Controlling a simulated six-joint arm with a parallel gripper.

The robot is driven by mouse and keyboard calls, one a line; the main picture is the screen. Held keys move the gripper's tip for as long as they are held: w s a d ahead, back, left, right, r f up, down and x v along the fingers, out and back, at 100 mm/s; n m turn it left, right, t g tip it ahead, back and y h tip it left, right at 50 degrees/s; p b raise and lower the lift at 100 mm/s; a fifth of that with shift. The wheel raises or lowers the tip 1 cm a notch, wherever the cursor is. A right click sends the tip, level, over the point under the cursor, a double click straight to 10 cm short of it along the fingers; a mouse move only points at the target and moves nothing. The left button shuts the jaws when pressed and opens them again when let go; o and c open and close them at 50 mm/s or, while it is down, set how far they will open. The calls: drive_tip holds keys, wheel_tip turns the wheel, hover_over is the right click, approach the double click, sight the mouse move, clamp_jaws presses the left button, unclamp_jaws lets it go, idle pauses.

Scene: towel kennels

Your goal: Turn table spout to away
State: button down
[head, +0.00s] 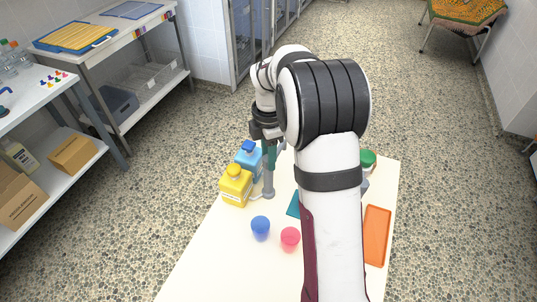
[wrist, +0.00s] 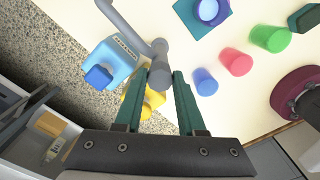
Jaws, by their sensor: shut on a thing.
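The table spout is a grey post with a bent pipe. In the head view its post (head: 268,182) stands upright near the table's left edge, beside the yellow and blue bottles. My gripper (head: 269,150) is above the post, its teal fingers pointing down and partly hidden by my arm. In the wrist view my gripper (wrist: 162,78) has its two fingers on either side of the grey spout (wrist: 159,62) and is shut on it. The spout's pipe runs from there toward the upper left, past the blue bottle, and leaves the frame.
A yellow bottle (head: 236,185) and a blue bottle (head: 248,160) stand close left of the post. A blue cup (head: 261,228) and a pink cup (head: 290,238) stand in front. An orange tray (head: 376,235) lies at the right. The table's (head: 215,270) front left is clear.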

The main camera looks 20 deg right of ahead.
drive_tip(key=shift+r, duration=0.1)
idle(0.3)
drive_tip(key=c, duration=0.5)
unclamp_jaws()
wheel_tip(320, 180, up, 16)
